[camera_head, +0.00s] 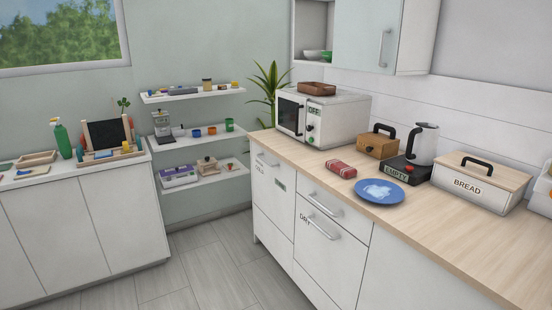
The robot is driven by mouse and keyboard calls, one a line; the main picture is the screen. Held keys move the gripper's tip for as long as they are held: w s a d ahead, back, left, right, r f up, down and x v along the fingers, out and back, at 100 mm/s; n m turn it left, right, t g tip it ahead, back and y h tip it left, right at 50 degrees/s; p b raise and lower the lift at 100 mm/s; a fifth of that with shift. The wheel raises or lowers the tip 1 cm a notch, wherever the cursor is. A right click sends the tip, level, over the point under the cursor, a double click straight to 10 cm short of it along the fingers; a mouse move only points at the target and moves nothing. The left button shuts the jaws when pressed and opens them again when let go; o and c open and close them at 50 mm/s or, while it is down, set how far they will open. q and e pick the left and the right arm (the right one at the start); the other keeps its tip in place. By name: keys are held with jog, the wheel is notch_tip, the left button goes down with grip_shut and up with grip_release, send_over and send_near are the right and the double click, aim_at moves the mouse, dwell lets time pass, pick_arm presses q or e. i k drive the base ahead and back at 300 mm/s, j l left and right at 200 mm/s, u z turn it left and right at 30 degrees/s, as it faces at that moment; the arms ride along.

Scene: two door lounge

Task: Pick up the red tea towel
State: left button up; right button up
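The red tea towel (341,169) appears as a small folded red bundle with pale markings. It lies on the wooden counter (464,240), near its front edge. It is in front of the microwave (336,117) and to the left of a blue plate (380,191), apart from both. Neither of my grippers shows in the head view, so their state cannot be seen.
Behind the towel stand a wooden box (377,146) with a dark handle and a kettle (424,143) on a dark base. A bread bin (482,183) is further right. Drawer handles (320,228) stick out below the counter. The grey floor (205,272) at left is clear.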

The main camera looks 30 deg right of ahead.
aim_at(343, 170)
jog(key=i+z, duration=0.4)
jog(key=i, duration=0.15)
jog(key=i+j+z, duration=0.2)
jog(key=i+z, duration=0.2)
jog(key=i+j+z, duration=0.35)
jog(key=i, duration=0.25)
